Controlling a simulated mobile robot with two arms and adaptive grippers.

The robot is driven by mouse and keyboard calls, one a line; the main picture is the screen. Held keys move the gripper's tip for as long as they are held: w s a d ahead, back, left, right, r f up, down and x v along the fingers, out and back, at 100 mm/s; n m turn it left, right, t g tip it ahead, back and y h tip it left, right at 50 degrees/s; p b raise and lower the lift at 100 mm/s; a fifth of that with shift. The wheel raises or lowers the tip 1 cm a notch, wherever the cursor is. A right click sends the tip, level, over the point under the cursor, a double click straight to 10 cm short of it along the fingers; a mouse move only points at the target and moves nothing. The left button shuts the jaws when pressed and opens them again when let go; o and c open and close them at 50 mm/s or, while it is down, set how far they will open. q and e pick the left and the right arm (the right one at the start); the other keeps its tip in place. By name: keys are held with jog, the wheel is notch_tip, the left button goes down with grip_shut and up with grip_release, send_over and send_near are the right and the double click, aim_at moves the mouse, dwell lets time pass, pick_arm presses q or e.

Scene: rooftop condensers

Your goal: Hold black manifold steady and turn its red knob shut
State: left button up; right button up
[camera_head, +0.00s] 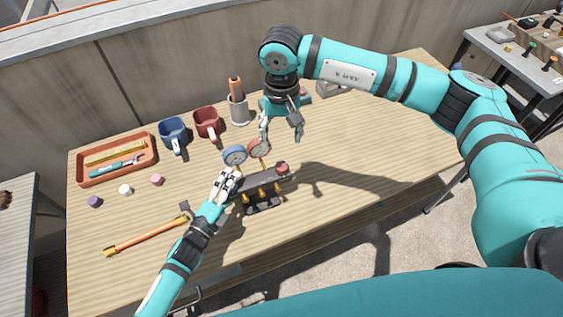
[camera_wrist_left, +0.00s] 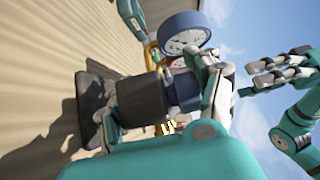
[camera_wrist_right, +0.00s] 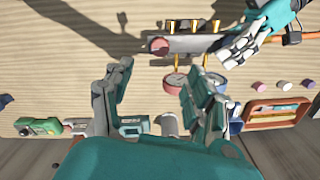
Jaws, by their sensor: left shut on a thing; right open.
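The black manifold (camera_head: 262,183) stands near the table's middle with brass fittings below. It carries a blue-rimmed gauge (camera_head: 235,154) and a red-rimmed gauge (camera_head: 258,147). Its red knob (camera_head: 281,168) is on the right end and also shows in the right wrist view (camera_wrist_right: 158,45). My left gripper (camera_head: 228,182) is shut on the manifold's left end; in the left wrist view the dark body (camera_wrist_left: 143,100) and a blue part (camera_wrist_left: 183,91) lie between its fingers. My right gripper (camera_head: 282,135) is open and empty, above and behind the red knob, apart from it.
At the back stand a blue mug (camera_head: 173,133), a red mug (camera_head: 206,122) and a grey tool cup (camera_head: 238,112). An orange tray (camera_head: 80,171), small caps (camera_head: 125,189) and an orange-handled tool (camera_head: 145,237) lie left. The tabletop right of the manifold is clear.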

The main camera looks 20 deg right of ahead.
aim_at(281, 165)
jog(key=shift+n, duration=0.6)
notch_tip(281, 165, down, 12)
jog(key=c, duration=1.1)
